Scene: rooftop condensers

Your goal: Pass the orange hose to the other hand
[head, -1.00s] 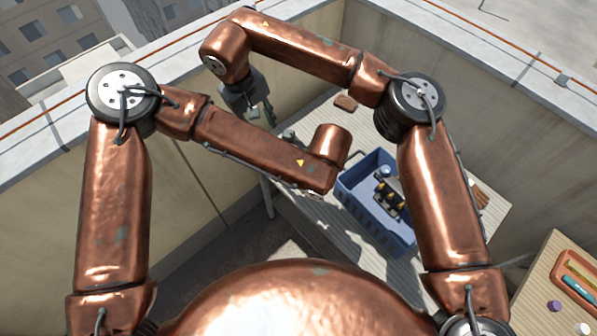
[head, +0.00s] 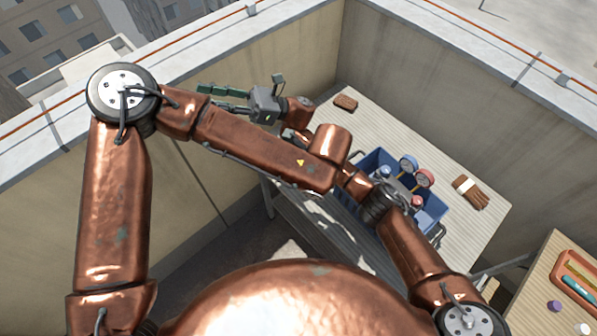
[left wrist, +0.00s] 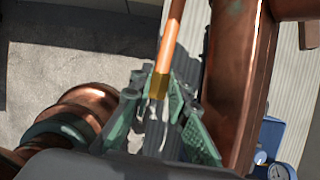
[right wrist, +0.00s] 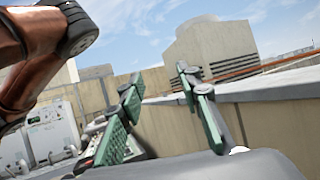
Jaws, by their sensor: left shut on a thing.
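The orange hose (left wrist: 173,38) shows in the left wrist view, running up from my left gripper (left wrist: 158,88). My left gripper is shut on it at a yellow-ochre end piece (left wrist: 159,84). In the head view the hose cannot be made out, and my left fingers are hidden behind my arms. My right gripper (head: 206,97) points left in the head view, above and left of the left forearm. Its green fingers are spread and empty, as the right wrist view (right wrist: 160,82) also shows. The hose is not in the right wrist view.
A slatted table (head: 408,135) holds a blue crate (head: 372,160) with gauges (head: 424,178), a brown glove (head: 470,192) and a brown block (head: 346,102). A side table at right bears an orange tray (head: 568,262). Parapet walls (head: 270,60) close in behind. My two arms cross closely.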

